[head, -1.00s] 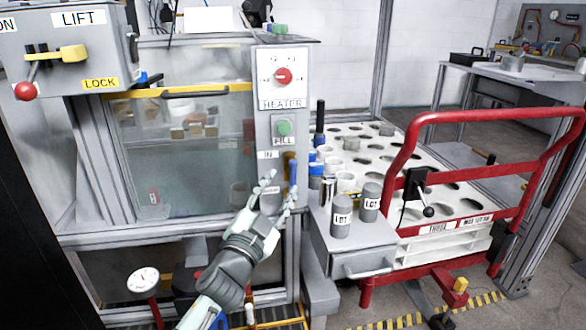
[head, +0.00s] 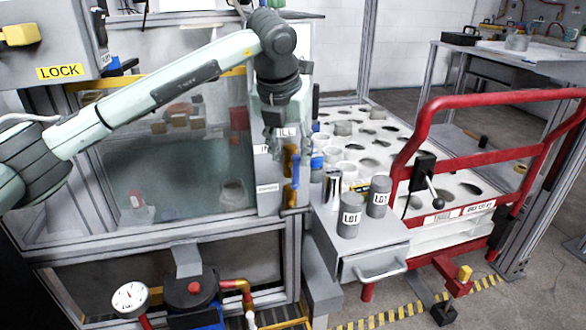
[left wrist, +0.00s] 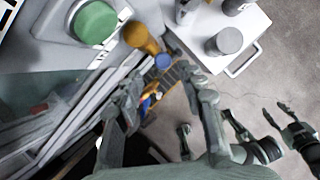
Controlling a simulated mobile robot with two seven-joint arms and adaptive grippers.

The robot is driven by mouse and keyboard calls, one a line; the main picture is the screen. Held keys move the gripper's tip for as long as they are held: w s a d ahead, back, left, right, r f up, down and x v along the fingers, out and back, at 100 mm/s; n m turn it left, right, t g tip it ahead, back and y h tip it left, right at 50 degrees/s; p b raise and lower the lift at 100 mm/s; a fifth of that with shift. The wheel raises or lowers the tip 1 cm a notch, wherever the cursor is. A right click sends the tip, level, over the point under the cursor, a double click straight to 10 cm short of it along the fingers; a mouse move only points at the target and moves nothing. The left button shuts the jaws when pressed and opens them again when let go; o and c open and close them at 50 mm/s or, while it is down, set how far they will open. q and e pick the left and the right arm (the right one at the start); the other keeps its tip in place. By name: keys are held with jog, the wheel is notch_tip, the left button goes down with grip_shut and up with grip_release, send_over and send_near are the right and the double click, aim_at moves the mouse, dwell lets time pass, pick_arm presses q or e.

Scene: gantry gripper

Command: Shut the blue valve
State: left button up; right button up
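The blue valve (head: 295,171) has a blue lever standing upright beside a brass body, on the front of the grey control panel, below the green FILL button. In the left wrist view, a blue end of it (left wrist: 162,61) shows beside the brass part (left wrist: 140,38). My left gripper (head: 272,143) is just above and left of the lever, pointing down in front of the panel. In the left wrist view its two fingers (left wrist: 168,90) are apart with nothing held between them. The head view does not show my right gripper; dark fingers at the wrist view's right edge are unclear.
The green button (left wrist: 92,22) is close to the left gripper. Two grey LOT canisters (head: 350,214) stand on a drawer unit (head: 375,262) right of the valve. A red-railed cart (head: 425,125) is farther right. A gauge (head: 130,298) and piping are below.

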aim_at(294, 166)
pick_arm(q)
jog(key=x, duration=0.6)
jog(key=shift+d+f, duration=0.15)
jog(key=shift+f, duration=0.2)
grip_shut()
